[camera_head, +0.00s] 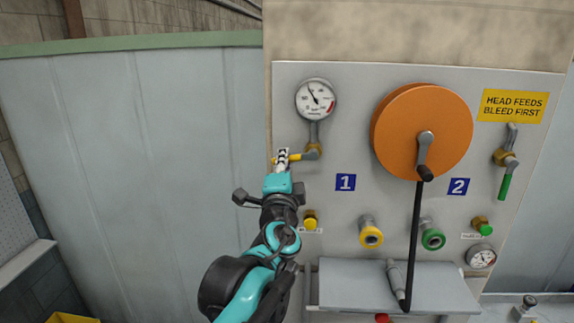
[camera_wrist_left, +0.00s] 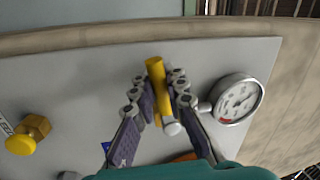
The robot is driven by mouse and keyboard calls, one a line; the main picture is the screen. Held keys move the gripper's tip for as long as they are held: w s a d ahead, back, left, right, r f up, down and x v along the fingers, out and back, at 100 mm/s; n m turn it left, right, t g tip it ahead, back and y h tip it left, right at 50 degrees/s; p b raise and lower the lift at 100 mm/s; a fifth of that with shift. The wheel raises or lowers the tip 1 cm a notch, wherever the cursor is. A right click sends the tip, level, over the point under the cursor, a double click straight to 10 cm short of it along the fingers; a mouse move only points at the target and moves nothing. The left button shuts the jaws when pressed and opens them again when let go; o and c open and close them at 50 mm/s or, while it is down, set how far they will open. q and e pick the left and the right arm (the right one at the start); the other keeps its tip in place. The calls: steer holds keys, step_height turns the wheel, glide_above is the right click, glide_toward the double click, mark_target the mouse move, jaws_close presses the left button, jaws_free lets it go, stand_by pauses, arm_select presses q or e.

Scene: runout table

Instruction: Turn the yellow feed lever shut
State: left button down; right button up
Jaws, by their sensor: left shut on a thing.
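The yellow feed lever (camera_head: 296,157) sticks out level to the left from its brass valve (camera_head: 313,152), below the upper gauge. My left gripper (camera_head: 282,158) is at the lever's outer part, with a bit of yellow showing on its far side. In the left wrist view the yellow lever (camera_wrist_left: 155,68) runs between the two fingers of my left gripper (camera_wrist_left: 157,88), which is shut on it. The valve body is mostly hidden in that view. My right gripper is in neither view.
A pressure gauge (camera_head: 316,99) sits just above the valve. To the right are an orange reel (camera_head: 398,130) with a crank, a black hose (camera_head: 413,240) and a green-handled lever (camera_head: 504,186). A yellow knob (camera_head: 310,220) is below. The wall panel at left is clear.

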arm_select(q)
steer(key=shift+r+m+h, duration=0.4)
steer(key=shift+r+m, duration=0.2)
steer(key=shift+m, duration=0.7)
steer(key=c, duration=1.5)
jaws_free()
steer(key=shift+r, duration=0.1)
steer(key=s+f, duration=0.2)
steer(key=s, duration=0.9)
steer(key=shift+s+f, duration=0.2)
steer(key=shift+s, duration=0.2)
